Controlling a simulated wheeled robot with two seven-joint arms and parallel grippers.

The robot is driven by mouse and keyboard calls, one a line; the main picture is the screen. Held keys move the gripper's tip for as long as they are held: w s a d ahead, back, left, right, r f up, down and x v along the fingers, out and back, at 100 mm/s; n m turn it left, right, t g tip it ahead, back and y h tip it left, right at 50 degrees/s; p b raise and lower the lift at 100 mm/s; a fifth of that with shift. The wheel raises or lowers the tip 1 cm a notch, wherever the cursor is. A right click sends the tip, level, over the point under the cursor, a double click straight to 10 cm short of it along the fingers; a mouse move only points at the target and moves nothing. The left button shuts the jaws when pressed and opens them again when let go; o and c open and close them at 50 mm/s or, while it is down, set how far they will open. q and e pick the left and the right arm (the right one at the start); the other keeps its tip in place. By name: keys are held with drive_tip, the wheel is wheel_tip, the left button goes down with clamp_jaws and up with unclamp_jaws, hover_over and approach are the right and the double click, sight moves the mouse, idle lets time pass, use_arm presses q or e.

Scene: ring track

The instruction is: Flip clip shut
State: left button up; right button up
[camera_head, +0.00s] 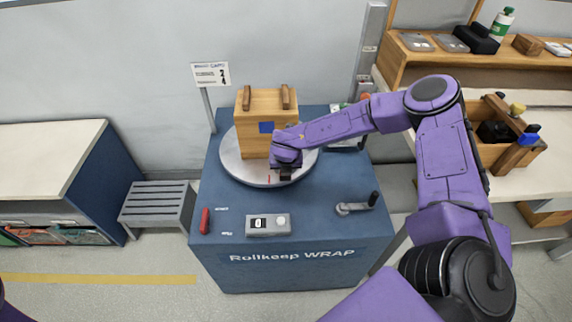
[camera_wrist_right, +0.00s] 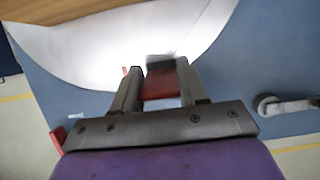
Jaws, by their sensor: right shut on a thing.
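My right gripper (camera_head: 286,172) is at the front right edge of the round pale turntable (camera_head: 236,164), low and beside the wooden box. In the right wrist view my gripper (camera_wrist_right: 160,88) has its fingers closed on a small dark red piece with a black end (camera_wrist_right: 160,86), which seems to be the clip. Its far end lies over the pale disc. The arm and fingers hide most of this piece in the head view, so I cannot tell whether the clip is flipped open or closed. My left gripper is not in view.
A wooden box (camera_head: 262,108) with a blue patch stands on the turntable. The blue cabinet top (camera_head: 330,230) carries a grey switch box (camera_head: 268,226), a red handle (camera_head: 205,221) and a crank (camera_head: 357,206). A sign (camera_head: 211,75) stands behind left. A grey stool (camera_head: 157,201) is left.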

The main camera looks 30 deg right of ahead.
drive_tip(key=shift+w+d+r+g+y+p, duration=0.1)
drive_tip(key=shift+w+g+y+p, duration=0.15)
drive_tip(key=shift+g, duration=0.15)
drive_tip(key=shift+w+d+g+y+p, duration=0.15)
drive_tip(key=shift+g+p, duration=0.1)
drive_tip(key=shift+g, duration=0.15)
drive_tip(key=o, duration=1.1)
drive_tip(key=shift+s, duration=0.1)
drive_tip(key=shift+c, duration=0.2)
drive_tip(key=v, duration=1)
drive_tip(key=shift+r+b, duration=0.25)
drive_tip(key=shift+b, duration=0.2)
